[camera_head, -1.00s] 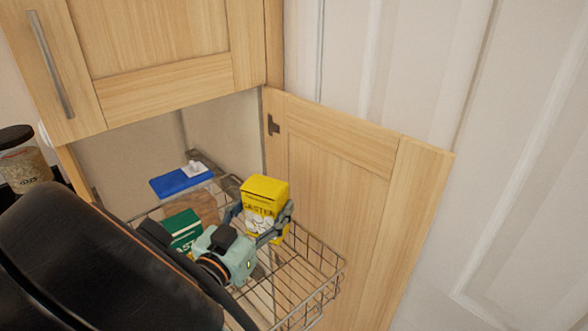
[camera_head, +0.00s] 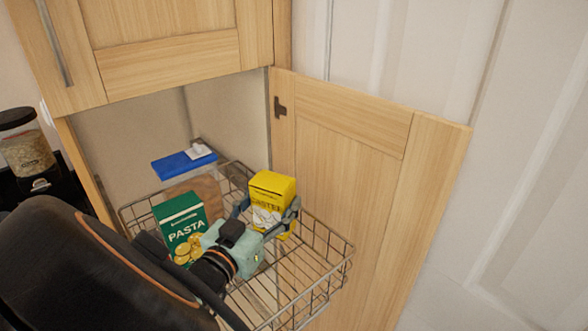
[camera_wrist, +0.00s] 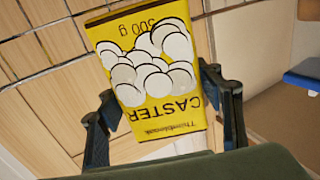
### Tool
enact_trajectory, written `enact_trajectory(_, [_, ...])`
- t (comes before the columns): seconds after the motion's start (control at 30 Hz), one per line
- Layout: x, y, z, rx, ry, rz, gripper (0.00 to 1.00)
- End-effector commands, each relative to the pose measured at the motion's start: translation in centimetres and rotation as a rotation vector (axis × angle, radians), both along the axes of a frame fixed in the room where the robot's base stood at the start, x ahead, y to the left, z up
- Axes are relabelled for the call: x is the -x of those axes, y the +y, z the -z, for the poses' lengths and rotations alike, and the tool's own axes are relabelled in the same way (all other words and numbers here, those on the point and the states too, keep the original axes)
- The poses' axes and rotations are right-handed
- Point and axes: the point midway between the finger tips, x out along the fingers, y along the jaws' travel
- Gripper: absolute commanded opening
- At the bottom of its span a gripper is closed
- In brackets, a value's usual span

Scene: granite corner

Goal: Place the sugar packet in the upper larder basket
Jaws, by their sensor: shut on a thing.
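The sugar packet (camera_head: 268,196) is a yellow box marked CASTER, held upright over the upper larder basket. It also shows in the wrist view (camera_wrist: 155,70), with its print upside down. My gripper (camera_head: 267,222) is shut on the packet, one finger on each side. The upper larder basket (camera_head: 330,258) is a wire basket pulled out of the cupboard. The packet is inside the basket's outline, right of the pasta box. I cannot tell whether its base touches the basket floor.
A green pasta box (camera_head: 182,226) and a blue-lidded container (camera_head: 184,164) stand in the basket's left and back. The open cupboard door (camera_head: 350,170) is to the right. A dark-lidded jar (camera_head: 24,150) stands at far left. The basket's front right is free.

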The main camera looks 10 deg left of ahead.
Motion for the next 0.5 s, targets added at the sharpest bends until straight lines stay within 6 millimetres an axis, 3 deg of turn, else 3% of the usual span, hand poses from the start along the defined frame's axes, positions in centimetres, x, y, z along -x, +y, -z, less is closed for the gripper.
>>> enact_trajectory(0.47, [0.0, 0.0, 1.0, 0.001, -0.003, 0.001, 0.18])
enact_trajectory(0.5, [0.0, 0.0, 1.2, 0.001, 0.0, 0.0, 0.64])
